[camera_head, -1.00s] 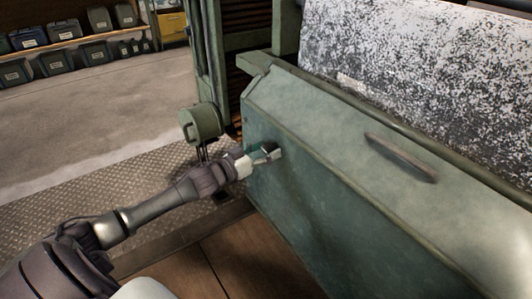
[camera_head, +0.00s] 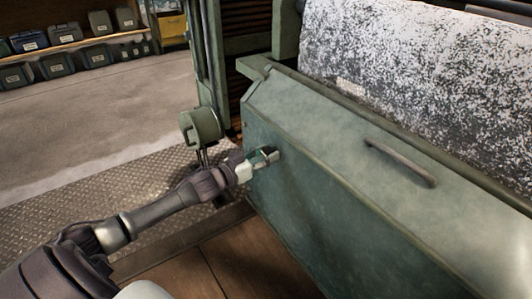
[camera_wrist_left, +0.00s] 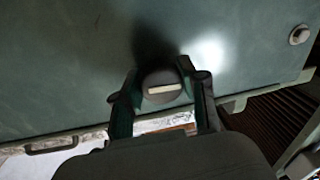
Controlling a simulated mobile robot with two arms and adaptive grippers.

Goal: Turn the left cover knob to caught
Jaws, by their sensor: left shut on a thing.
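The green cover (camera_head: 320,180) is a large metal panel with a handle (camera_head: 402,162) on its sloping top. My left gripper (camera_head: 266,156) is at the left part of the cover's front face. In the left wrist view, the left cover knob (camera_wrist_left: 161,86) is round and dark with a pale bar across it, and the bar lies nearly level in the picture. The fingers of my left gripper (camera_wrist_left: 160,92) stand on either side of the knob, shut on it. In the head view the gripper mostly hides the knob. My right gripper is not in view.
A speckled white and black roll (camera_head: 420,80) lies behind the cover. A green round housing (camera_head: 200,126) stands left of the cover, close to my left arm. A small round fitting (camera_wrist_left: 299,35) shows on the panel in the wrist view. Open floor (camera_head: 90,130) lies at the left.

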